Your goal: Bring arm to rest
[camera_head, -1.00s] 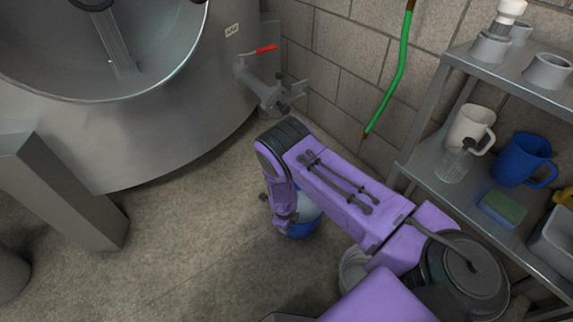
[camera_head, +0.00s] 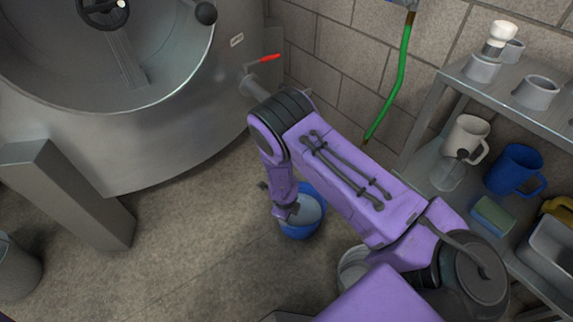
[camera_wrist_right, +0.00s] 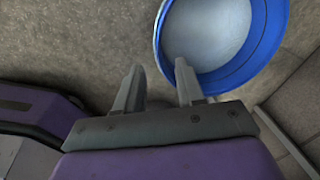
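My right arm, purple with black joints, reaches out from the lower right in the head view, with its forearm hanging down. Its gripper (camera_wrist_right: 159,74) shows in the right wrist view with two grey fingers apart and nothing between them. A blue bucket (camera_head: 301,234) with a pale, whitish inside stands on the floor beside the gripper. In the wrist view the bucket's blue rim (camera_wrist_right: 278,52) lies just beyond the right finger. In the head view the gripper overlaps the bucket's left side and its fingers are hard to make out. My left gripper is not in view.
A steel tank (camera_head: 150,130) with a red-handled valve (camera_head: 264,59) stands at the back left. A metal shelf (camera_head: 425,165) with mugs stands right. A green hose (camera_head: 399,85) hangs on the wall. A whitish bucket (camera_head: 352,262) is under my arm.

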